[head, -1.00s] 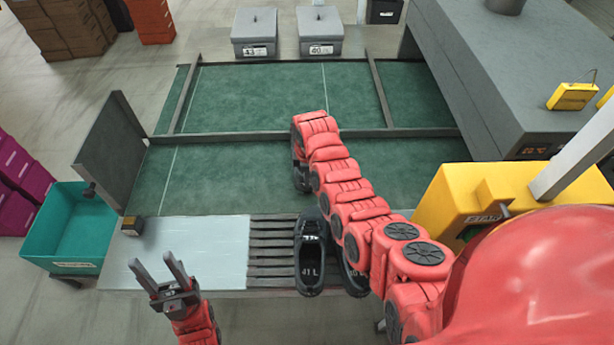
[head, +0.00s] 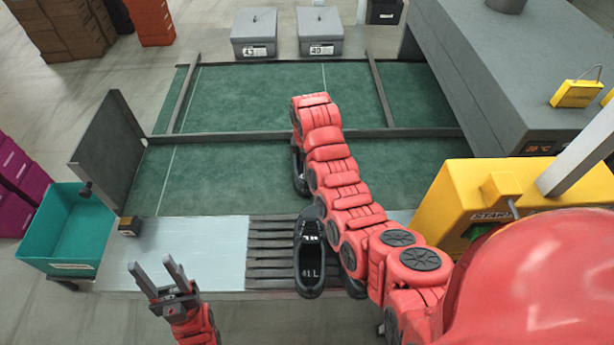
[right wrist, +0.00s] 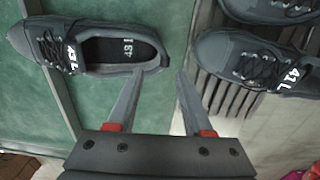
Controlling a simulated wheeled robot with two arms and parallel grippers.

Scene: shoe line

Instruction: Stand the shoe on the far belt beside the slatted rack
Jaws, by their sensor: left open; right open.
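A dark shoe marked 43 L (right wrist: 75,48) lies sole-down in the right wrist view, over the green surface and a grey rail, its opening up. In the head view this dark shoe (head: 299,172) shows at the near belt (head: 225,175), partly hidden by my right arm. My right gripper (right wrist: 161,74) is open, its fingertips at the shoe's heel; my arm hides it in the head view. The far belt (head: 255,95) lies beyond the rail. The slatted rack (head: 270,243) holds a dark shoe marked 41 L (head: 310,255) and another behind my arm. My left gripper (head: 151,263) is open and empty.
A grey upright panel (head: 108,150) and a teal bin (head: 70,235) stand at the left. A yellow START box (head: 455,195) and grey machine (head: 490,80) are at the right. Two lidded grey boxes stand behind the belt. The visible far belt is clear.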

